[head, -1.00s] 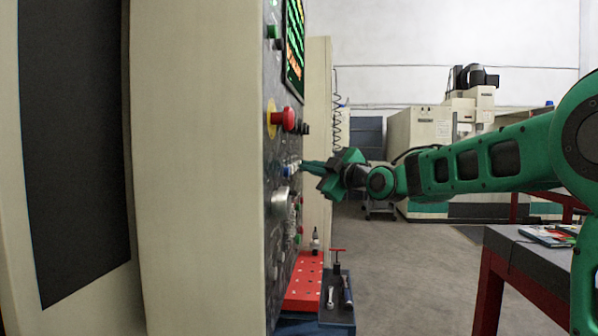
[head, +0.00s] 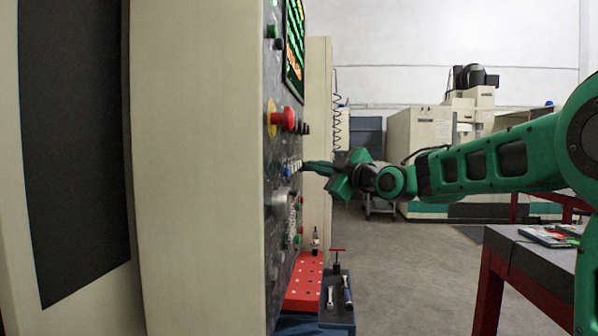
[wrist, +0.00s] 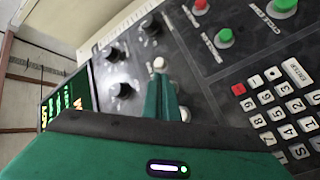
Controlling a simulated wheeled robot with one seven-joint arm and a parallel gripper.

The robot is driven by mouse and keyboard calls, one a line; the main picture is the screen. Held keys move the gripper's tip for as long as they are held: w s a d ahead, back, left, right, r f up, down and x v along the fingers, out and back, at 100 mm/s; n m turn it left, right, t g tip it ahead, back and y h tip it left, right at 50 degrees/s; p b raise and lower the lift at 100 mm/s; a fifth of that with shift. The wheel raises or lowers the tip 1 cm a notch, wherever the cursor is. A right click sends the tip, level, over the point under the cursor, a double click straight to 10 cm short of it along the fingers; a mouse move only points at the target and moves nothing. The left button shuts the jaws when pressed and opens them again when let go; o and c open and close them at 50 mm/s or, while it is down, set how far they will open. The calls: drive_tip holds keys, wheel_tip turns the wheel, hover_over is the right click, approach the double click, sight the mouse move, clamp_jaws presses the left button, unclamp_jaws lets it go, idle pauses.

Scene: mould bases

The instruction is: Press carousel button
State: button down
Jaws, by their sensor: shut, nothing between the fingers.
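The machine's dark control panel (head: 284,95) stands upright at the left in the head view. My green gripper (head: 307,166) is shut and empty, with its fingertips pointing left at a row of small light buttons (head: 292,169). In the wrist view, the shut fingertips (wrist: 160,80) lie just below a round white button (wrist: 159,63) in the picture. Another white button (wrist: 185,115) is partly hidden behind the fingers. I cannot tell whether the fingertips touch a button, and I cannot read which one is for the carousel.
A red emergency knob (head: 283,120) sticks out above the gripper. Black knobs (wrist: 121,90), a green button (wrist: 224,38) and a white keypad (wrist: 283,115) surround the fingers. A red perforated plate (head: 305,283) and a tool tray (head: 337,316) are below. A workbench (head: 520,255) stands right.

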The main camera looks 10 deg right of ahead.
drive_tip(key=shift+s+d, duration=0.25)
drive_tip(key=shift+d, duration=0.5)
drive_tip(key=shift+s+d, duration=0.25)
drive_tip(key=shift+d, duration=0.55)
drive_tip(key=shift+s+d, duration=0.25)
drive_tip(key=shift+d, duration=0.5)
drive_tip(key=shift+f, duration=0.1)
idle(0.9)
